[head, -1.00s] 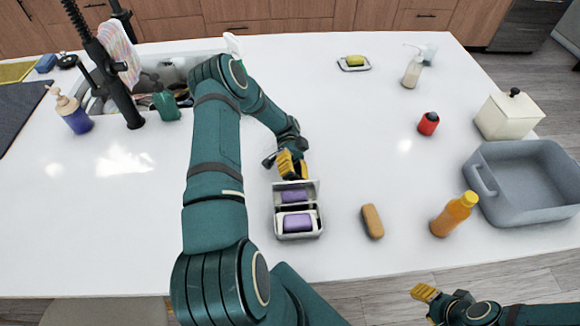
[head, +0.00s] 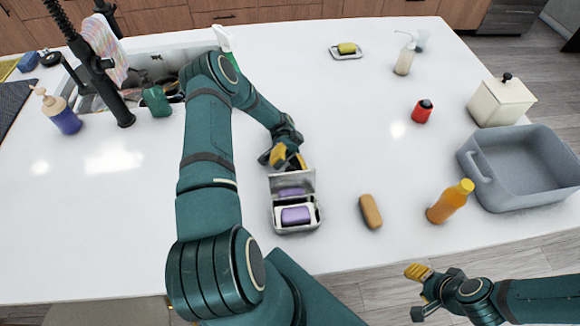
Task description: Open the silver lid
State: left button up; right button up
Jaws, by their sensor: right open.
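A small silver box (head: 297,228) stands near the front edge of the white counter, with a purple block (head: 295,215) inside. Its silver lid (head: 306,182) is raised at the far side of the box, and the lid's inside shows a purple reflection. My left gripper (head: 288,160) is just behind the lid's top edge, pointing down. Its yellow fingertips are partly hidden, so I cannot tell the gap or whether they touch the lid. My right gripper (head: 416,291) is open and empty off the front edge of the counter, at lower right.
A brown oblong roll (head: 370,211), an orange bottle (head: 448,203) and a grey tub (head: 520,203) stand right of the box. Further back are a red jar (head: 421,112), a cream canister (head: 500,103) and a dish (head: 346,56). The counter left of my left arm is largely clear.

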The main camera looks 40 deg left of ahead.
pick_arm(q)
jog(key=shift+r, duration=0.1)
notch_tip(320, 180, up, 10)
jog(key=shift+f, duration=0.1)
dwell(0.6)
dwell(0.5)
